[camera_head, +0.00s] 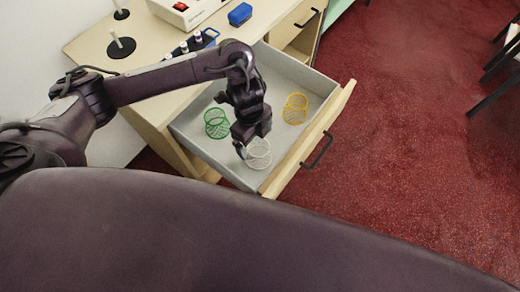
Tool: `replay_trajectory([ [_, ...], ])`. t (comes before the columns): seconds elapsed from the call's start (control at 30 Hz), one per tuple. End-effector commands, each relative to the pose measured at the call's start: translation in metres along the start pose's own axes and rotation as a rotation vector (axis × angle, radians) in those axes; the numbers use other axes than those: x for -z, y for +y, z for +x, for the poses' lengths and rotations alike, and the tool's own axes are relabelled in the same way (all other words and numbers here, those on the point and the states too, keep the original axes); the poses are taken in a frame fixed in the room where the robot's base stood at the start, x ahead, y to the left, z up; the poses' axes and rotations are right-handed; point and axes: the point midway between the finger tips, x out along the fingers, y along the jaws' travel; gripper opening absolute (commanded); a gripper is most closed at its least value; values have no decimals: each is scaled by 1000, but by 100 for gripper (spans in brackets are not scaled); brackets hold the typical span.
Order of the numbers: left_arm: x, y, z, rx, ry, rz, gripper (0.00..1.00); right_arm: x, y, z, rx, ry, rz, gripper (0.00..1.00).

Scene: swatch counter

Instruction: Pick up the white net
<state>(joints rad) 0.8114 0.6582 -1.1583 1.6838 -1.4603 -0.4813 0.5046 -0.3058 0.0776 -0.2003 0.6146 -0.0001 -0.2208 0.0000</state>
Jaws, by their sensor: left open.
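The white net (259,155) is a small mesh cylinder in the open drawer (297,72), near its front left corner in the camera_head view. My left gripper (241,152) is open, pointing down into the drawer right at the left edge of the white net. I cannot tell whether it touches the net. A green net (216,122) lies to the left of the gripper, and a yellow net (295,108) lies to the right. My right gripper does not show.
The drawer front (313,140) has a dark handle (318,152). On the counter (150,36) stand a blue block (240,14), a blue caddy (197,42) with white-topped items, a device with a red switch (181,6) and white pegs on black bases (121,46).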

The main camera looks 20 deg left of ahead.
Motion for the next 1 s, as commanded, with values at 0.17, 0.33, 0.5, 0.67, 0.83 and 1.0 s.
replay_trajectory([
  [0.17,1,0,24,-4,3,-1,92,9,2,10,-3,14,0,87],
  [0.33,2,-4,50,-6,4,-1,92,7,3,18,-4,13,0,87],
  [0.5,1,-4,63,-2,0,-1,92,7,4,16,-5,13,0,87],
  [0.67,1,-4,65,-1,0,2,92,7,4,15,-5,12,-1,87],
  [0.83,1,-4,65,-1,0,1,82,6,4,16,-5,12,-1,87],
  [1.0,1,-4,64,-1,0,1,60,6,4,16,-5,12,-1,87],
])
